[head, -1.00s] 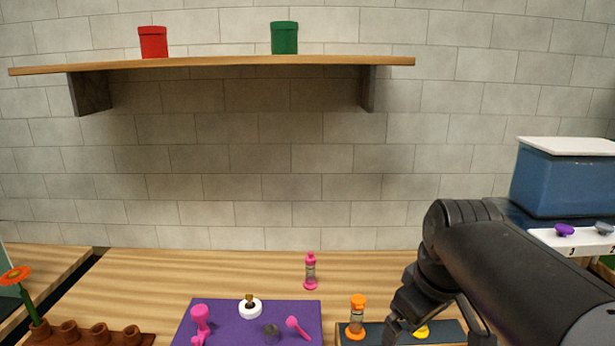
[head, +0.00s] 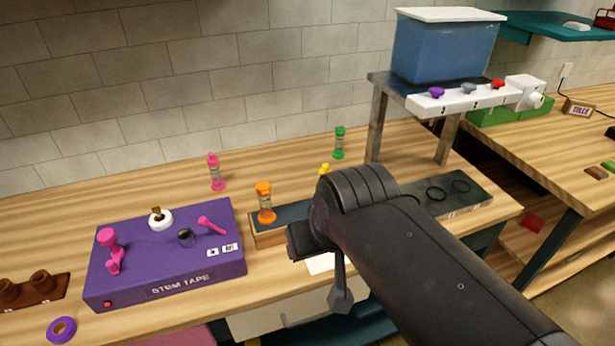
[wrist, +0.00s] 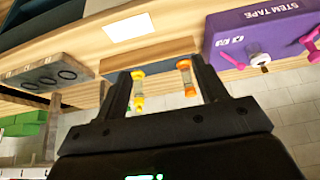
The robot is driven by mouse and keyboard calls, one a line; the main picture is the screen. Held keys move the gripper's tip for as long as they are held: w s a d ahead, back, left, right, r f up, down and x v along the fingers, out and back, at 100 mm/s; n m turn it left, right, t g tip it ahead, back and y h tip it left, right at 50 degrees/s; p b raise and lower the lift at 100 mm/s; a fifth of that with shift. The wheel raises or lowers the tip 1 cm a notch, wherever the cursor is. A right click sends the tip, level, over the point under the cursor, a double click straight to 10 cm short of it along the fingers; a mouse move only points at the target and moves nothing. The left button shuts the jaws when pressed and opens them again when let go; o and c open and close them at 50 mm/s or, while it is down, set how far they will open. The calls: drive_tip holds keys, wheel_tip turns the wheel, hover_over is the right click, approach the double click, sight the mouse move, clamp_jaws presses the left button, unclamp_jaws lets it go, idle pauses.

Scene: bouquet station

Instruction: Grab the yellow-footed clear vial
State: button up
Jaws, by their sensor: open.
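The yellow-footed clear vial shows in the wrist view (wrist: 138,90), just inside the finger at the picture's left. In the head view only its yellow top (head: 325,169) shows; my arm hides the rest. An orange-ended vial (head: 264,203) stands to its left on a dark-topped wooden rack (head: 268,238); it also shows in the wrist view (wrist: 186,77), near the other finger. My gripper (wrist: 161,72) is open and empty, with both vials seen between its fingers. I cannot tell how far the fingers are from them.
A purple stem tape box (head: 165,262) with pink tools stands left of the rack. A pink vial (head: 216,172) and a green vial (head: 339,143) stand behind. A dispenser stand with a blue tank (head: 443,48) is at the right, above a grey ring plate (head: 450,194).

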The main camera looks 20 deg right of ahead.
drive_tip(key=shift+c, duration=1.1)
drive_tip(key=g, duration=0.1)
approach(329, 173)
drive_tip(key=x, duration=0.7)
drive_tip(key=shift+w+f, duration=0.2)
drive_tip(key=shift+f, duration=0.2)
drive_tip(key=shift+s+a+x, duration=0.1)
drive_tip(key=shift+x, duration=0.8)
drive_tip(key=shift+s+a+x, duration=0.15)
drive_tip(key=shift+x, duration=0.7)
drive_tip(key=shift+s+a+x, duration=0.1)
drive_tip(key=shift+x, duration=0.8)
drive_tip(key=shift+f, duration=0.15)
